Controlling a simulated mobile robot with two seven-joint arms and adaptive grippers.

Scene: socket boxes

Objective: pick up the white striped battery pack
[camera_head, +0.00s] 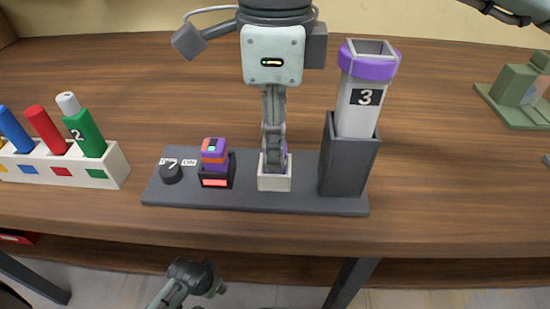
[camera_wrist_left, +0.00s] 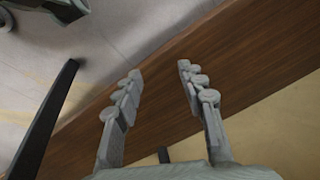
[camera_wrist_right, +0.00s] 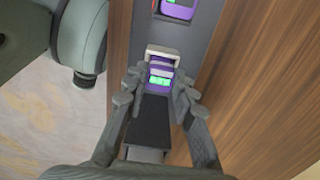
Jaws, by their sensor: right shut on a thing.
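The white striped battery pack (camera_wrist_right: 160,70) is purple with pale bands and a green patch, seen in the right wrist view between my right fingers. It stands in or just over the white socket (camera_head: 274,182) in the middle of the grey base; I cannot tell how deep it sits. In the head view the fingers hide nearly all of it. My right gripper (camera_head: 274,160) points down over this socket and is shut on the pack. My left gripper (camera_wrist_left: 160,82) is open and empty in the left wrist view, away from the socket base.
On the grey base (camera_head: 270,203) are a black knob (camera_head: 171,173), a purple-orange pack (camera_head: 214,155) in a dark socket, and a tall dark holder (camera_head: 347,165) with a white tube (camera_head: 358,105). A white rack (camera_head: 112,172) of coloured cylinders stands left. A green object (camera_head: 515,95) lies right.

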